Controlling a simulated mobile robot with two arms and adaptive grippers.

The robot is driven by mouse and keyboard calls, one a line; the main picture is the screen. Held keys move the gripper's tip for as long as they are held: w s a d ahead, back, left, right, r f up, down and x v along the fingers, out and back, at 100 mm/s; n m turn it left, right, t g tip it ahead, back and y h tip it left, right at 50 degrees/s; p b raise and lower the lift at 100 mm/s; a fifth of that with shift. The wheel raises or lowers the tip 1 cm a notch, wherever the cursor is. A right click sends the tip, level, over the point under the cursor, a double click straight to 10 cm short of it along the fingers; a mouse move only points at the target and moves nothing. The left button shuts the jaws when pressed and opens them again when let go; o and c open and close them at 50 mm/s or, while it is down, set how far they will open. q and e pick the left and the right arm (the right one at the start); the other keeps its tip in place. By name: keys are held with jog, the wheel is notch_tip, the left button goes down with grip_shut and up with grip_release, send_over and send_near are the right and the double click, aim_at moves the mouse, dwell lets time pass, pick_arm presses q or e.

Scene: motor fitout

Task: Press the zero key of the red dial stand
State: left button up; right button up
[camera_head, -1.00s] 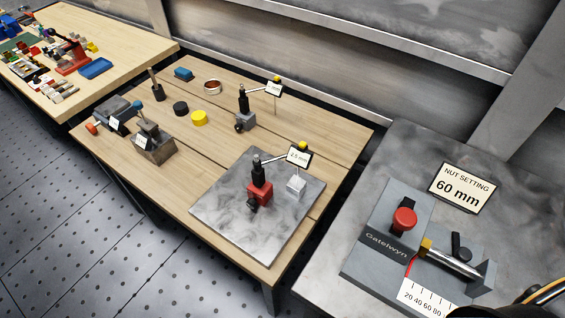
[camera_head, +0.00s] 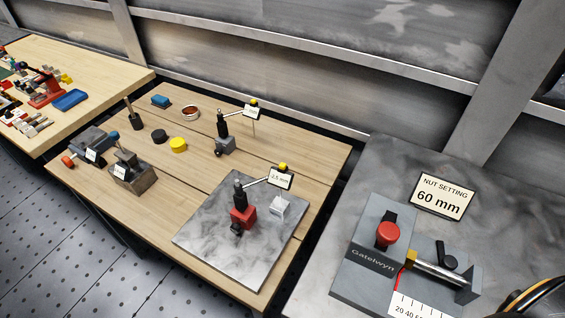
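The red dial stand (camera_head: 243,217) stands upright on a grey stone plate (camera_head: 213,250) at the front right of the wooden table. It has a red base block, a black post and a thin arm reaching right. The arm carries a white display (camera_head: 280,178) that seems to read 2.5 mm. A yellow key (camera_head: 284,167) sits on top of the display. A small pale block (camera_head: 278,206) lies on the plate below the display. Neither of my grippers is in view.
A grey dial stand (camera_head: 224,143) with its own yellow-topped display stands further back. A Gatelwyn fixture (camera_head: 367,262) with a red knob stands on the right bench.

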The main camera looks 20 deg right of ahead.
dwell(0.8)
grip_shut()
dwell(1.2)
